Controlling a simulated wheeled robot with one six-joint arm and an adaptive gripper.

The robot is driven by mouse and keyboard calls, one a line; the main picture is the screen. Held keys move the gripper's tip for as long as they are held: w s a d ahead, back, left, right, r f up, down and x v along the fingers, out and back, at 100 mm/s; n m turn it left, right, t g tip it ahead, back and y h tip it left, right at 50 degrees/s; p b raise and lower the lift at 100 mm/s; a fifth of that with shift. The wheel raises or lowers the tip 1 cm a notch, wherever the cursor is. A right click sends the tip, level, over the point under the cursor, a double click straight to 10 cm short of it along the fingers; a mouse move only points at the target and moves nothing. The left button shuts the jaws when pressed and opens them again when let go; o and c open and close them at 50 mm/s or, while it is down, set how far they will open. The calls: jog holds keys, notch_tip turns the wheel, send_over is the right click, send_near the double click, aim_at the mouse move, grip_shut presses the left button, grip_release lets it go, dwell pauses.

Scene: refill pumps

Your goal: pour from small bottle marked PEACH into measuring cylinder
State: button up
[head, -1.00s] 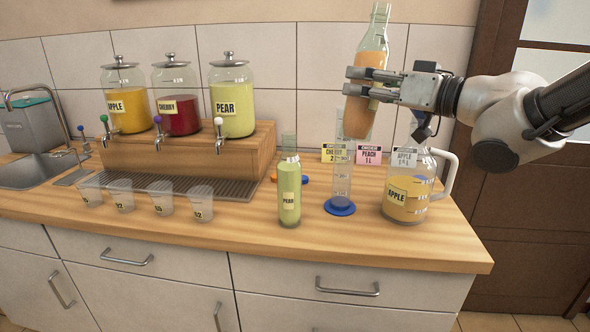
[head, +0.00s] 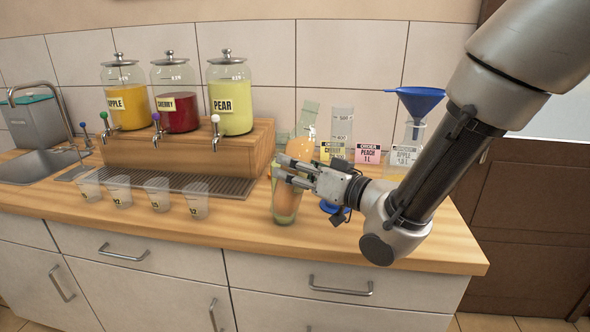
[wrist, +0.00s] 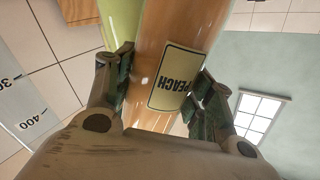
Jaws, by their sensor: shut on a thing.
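My gripper (head: 282,172) is shut on the small bottle of orange-brown liquid (head: 300,150), whose PEACH label shows in the wrist view (wrist: 176,78). In the head view the bottle leans slightly, neck up and to the right. It overlaps the green PEAR bottle (head: 278,207) behind it; I cannot tell whether they touch. The clear measuring cylinder (head: 342,122) stands just right of the held bottle, with its blue base (head: 328,208) partly hidden by my gripper. Its scale shows at the left of the wrist view (wrist: 22,95).
A blue funnel (head: 415,98) sits over the jug (head: 410,132), which my arm mostly hides. Order cards (head: 368,154) stand behind. Several cups (head: 157,194) line the counter at left, before the wooden dispenser stand (head: 190,155). The front counter edge (head: 200,229) is clear.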

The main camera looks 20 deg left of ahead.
aim_at(300, 124)
jog(key=shift+w+r+m, duration=0.2)
jog(key=shift+r+m, duration=0.7)
jog(key=shift+r, duration=0.05)
jog(key=r+m, duration=0.2)
jog(key=w+r+m, duration=0.1)
jog(key=r+m, duration=0.1)
jog(key=w+r+m, duration=0.1)
jog(key=r+m, duration=0.1)
jog(key=shift+d, duration=0.35)
jog(key=shift+a, duration=0.1)
jog(key=shift+w+a+r+m, duration=0.1)
jog(key=shift+a+r+m, duration=0.05)
jog(key=shift+m, duration=0.25)
jog(key=shift+r, duration=0.15)
jog(key=shift+s+r+m, duration=0.2)
jog(key=shift+r+m, duration=0.3)
jog(key=shift+r, duration=0.1)
jog(key=shift+s+r+m, duration=0.15)
jog(key=shift+r+m, duration=0.35)
jog(key=shift+r, duration=0.05)
jog(key=shift+r, duration=0.15)
